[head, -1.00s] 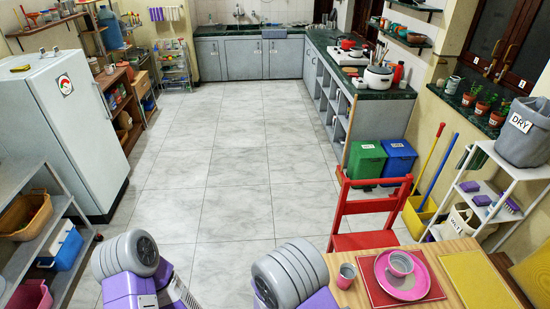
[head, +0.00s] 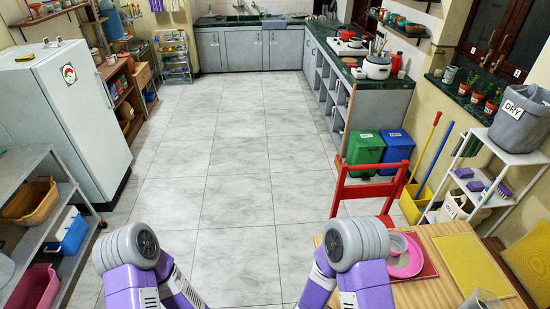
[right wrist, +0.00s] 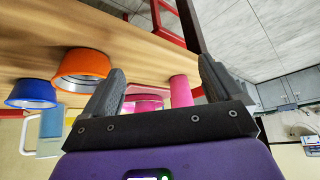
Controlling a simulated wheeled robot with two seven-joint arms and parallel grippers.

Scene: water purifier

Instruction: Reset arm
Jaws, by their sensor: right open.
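My right gripper (right wrist: 160,68) is open and empty in the right wrist view. Its two dark fingers stand wide apart near the wooden table (right wrist: 150,50), which shows upside down. A pink cup (right wrist: 180,91) and a pink plate (right wrist: 147,103) show beyond the fingers, with no visible grip on either. In the head view both of my purple and grey arms rise from the bottom edge. My left gripper is out of view, and the right one does not show there. My right arm partly hides the pink plate (head: 412,264).
A red chair (head: 375,172) stands behind the table (head: 445,238). A glass (head: 482,300) stands at its near right. In the right wrist view, an orange bowl (right wrist: 82,66) and a blue bowl (right wrist: 30,93) show at left. The tiled floor (head: 235,190) ahead is clear.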

